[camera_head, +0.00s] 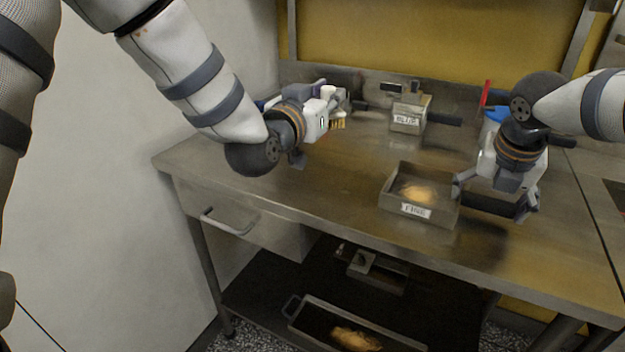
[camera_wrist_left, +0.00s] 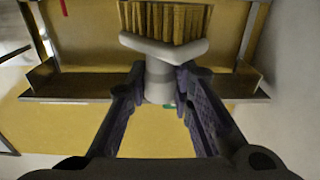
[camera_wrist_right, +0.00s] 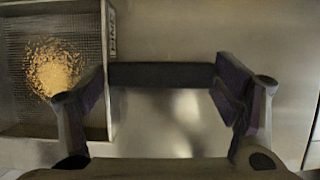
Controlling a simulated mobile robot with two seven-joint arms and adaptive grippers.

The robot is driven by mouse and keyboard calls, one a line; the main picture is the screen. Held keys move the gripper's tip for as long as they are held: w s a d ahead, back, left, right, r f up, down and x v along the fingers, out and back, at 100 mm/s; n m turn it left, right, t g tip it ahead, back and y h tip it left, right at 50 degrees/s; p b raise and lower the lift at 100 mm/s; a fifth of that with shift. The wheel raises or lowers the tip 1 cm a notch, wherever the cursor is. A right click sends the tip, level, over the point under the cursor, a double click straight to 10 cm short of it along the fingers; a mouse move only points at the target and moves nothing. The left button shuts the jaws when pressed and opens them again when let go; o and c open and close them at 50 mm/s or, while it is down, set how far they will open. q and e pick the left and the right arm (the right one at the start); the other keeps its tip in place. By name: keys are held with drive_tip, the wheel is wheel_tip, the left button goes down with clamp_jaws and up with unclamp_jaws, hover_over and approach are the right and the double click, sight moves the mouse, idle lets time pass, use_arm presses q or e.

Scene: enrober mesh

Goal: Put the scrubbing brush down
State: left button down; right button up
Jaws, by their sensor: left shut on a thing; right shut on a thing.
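The scrubbing brush (camera_wrist_left: 165,42) is in my left gripper (camera_wrist_left: 162,85), with a pale grey head and tan bristles. Its grey handle runs between the two fingers. In the head view the bristles (camera_head: 338,124) show above the left back part of the steel table (camera_head: 320,175), and the gripper hides much of the rest. My right gripper (camera_head: 492,197) is shut on the black handle (camera_wrist_right: 160,75) of the mesh tray marked FINE (camera_head: 432,213). The fingers sit at either end of that handle, beside the tray. Tan crumbs lie in the tray, which also shows in the right wrist view (camera_wrist_right: 95,125).
A steel box marked BLUE (camera_head: 407,118) with black handles stands at the back. A blue item (camera_head: 495,114) and a red one (camera_head: 485,93) are partly behind my right arm. The table's front left is clear. Another tray (camera_head: 310,335) lies on the shelf below.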

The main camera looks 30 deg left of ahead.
use_arm(q)
drive_tip(key=a+f, duration=0.1)
drive_tip(key=f, duration=0.3)
drive_tip(key=s+f, duration=0.1)
drive_tip(key=f, duration=0.2)
drive_tip(key=s+a+f, duration=0.1)
drive_tip(key=f, duration=0.3)
drive_tip(key=shift+s+a+f, duration=0.1)
drive_tip(key=shift+a+f, duration=0.2)
drive_tip(key=shift+a, duration=0.05)
drive_tip(key=shift+f, duration=0.15)
drive_tip(key=c, duration=1.4)
unclamp_jaws()
